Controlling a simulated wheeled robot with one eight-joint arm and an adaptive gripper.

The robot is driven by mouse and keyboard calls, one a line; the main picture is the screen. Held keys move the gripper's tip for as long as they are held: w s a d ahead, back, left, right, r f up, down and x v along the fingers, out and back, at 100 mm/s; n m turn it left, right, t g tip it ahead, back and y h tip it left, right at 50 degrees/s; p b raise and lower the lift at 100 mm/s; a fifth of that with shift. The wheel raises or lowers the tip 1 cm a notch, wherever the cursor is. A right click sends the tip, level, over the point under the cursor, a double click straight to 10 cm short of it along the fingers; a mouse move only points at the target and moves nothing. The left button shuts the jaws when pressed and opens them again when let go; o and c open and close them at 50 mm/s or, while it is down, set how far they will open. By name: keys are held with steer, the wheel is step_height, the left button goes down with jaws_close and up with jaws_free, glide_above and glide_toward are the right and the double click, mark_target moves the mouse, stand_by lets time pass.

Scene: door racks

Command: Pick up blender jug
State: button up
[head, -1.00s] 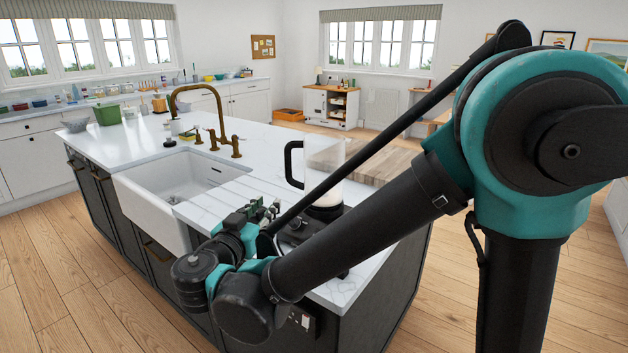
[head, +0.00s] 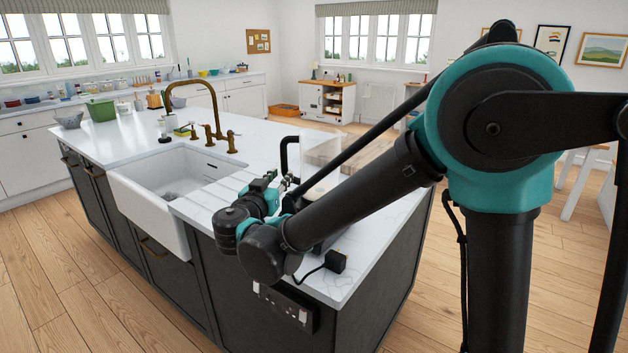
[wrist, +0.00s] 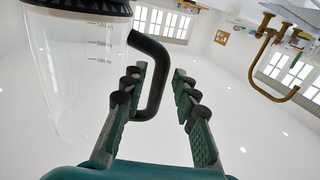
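The blender jug (head: 318,150) is clear with a black handle (head: 284,152) and stands on the island worktop, partly hidden behind my arm. My gripper (head: 284,182) is low at the handle side of the jug. In the wrist view the scene appears upside down, with the clear jug (wrist: 75,70) at the left and its dark bottom collar at the top. The black handle (wrist: 154,75) shows in the gap between the two open green-padded fingers of my gripper (wrist: 160,78), nearer the left one. Whether a finger touches it I cannot tell.
A white sink (head: 150,205) with a brass tap (head: 205,110) lies to the left on the same island. A black plug and cord (head: 335,262) lie near the worktop's front edge. A green tub (head: 101,110) stands far left.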

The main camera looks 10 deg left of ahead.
mark_target(283, 171)
steer(key=w, duration=0.4)
steer(key=shift+w+r, duration=0.2)
steer(key=shift+w, duration=0.15)
steer(key=shift+c, duration=0.5)
jaws_close()
